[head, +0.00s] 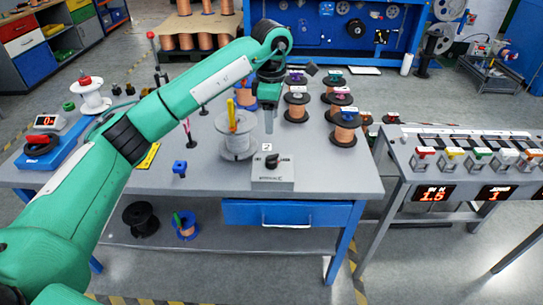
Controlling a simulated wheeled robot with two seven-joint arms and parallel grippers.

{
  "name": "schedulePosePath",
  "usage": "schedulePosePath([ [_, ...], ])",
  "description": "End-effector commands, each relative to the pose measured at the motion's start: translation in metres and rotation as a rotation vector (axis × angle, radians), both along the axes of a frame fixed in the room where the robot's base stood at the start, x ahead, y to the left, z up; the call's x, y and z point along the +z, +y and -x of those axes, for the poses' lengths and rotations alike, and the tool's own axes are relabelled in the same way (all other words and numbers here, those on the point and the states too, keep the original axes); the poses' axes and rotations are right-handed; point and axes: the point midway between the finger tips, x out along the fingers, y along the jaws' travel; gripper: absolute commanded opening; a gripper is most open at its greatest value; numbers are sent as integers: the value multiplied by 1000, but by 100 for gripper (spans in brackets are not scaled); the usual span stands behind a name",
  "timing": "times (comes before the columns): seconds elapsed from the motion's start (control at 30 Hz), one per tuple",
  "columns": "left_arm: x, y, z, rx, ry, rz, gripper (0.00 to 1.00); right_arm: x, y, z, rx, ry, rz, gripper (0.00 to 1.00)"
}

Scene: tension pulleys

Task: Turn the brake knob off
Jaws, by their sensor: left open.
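The brake knob (272,161) is a black rotary knob on top of a small light-grey box (272,183), near the front edge of the grey workbench. A small sign with a "2" stands just behind the knob. My left gripper (268,122) is open and points down above and behind the box, apart from the knob. Its fingers overlap in this view, and nothing shows between them. The knob's exact setting is too small to read. My right gripper is not in view.
Copper-wound spools (345,127) stand behind to the right. A small blue piece (179,168) lies to the left. A blue device (55,143) with a display sits at the bench's far left.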

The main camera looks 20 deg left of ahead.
Motion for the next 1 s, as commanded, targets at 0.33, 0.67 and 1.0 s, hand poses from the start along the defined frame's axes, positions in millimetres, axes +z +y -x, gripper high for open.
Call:
schedulePosePath([
  [0.33, -51, 2, 1, 1, 6, -6, 55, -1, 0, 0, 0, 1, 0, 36],
  [0.67, -115, 1, 1, 1, 4, -4, 55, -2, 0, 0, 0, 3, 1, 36],
  [1.0, -137, 1, 0, 1, 1, -5, 55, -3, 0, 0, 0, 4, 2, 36],
])
